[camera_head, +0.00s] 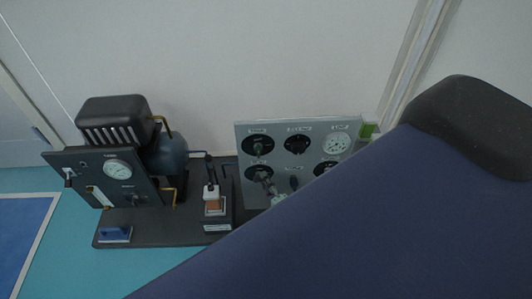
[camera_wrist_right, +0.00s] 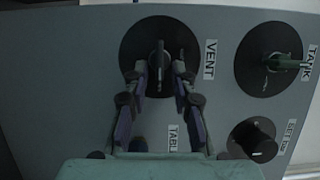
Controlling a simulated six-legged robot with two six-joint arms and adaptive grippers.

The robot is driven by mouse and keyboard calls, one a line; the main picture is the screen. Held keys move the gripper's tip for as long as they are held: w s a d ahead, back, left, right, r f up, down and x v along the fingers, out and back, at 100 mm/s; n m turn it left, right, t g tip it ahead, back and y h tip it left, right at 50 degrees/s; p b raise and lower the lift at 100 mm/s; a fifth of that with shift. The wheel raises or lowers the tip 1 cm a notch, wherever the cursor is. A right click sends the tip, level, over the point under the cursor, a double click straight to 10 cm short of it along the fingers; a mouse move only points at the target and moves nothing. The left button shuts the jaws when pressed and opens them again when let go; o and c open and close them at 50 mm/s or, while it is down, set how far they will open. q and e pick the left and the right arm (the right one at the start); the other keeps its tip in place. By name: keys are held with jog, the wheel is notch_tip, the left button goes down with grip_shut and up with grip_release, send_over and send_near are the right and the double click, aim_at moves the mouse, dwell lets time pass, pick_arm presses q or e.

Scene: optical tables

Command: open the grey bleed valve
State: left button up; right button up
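The grey valve handle labelled VENT (camera_wrist_right: 160,52) stands on a round black dial on the grey panel (camera_wrist_right: 80,45); I take it for the bleed valve. My left gripper is in neither view.
The TANK valve (camera_wrist_right: 283,62) and a black SET knob (camera_wrist_right: 256,139) are near on the panel. A gauge (camera_head: 337,142) is at its upper right. A dark unit with a gauge (camera_head: 117,169) and tank (camera_head: 168,155) stands left. A large dark blue part hides the lower right.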

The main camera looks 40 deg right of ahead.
jog(key=shift+r+n, duration=0.15)
jog(key=shift+n, duration=0.35)
dwell(0.4)
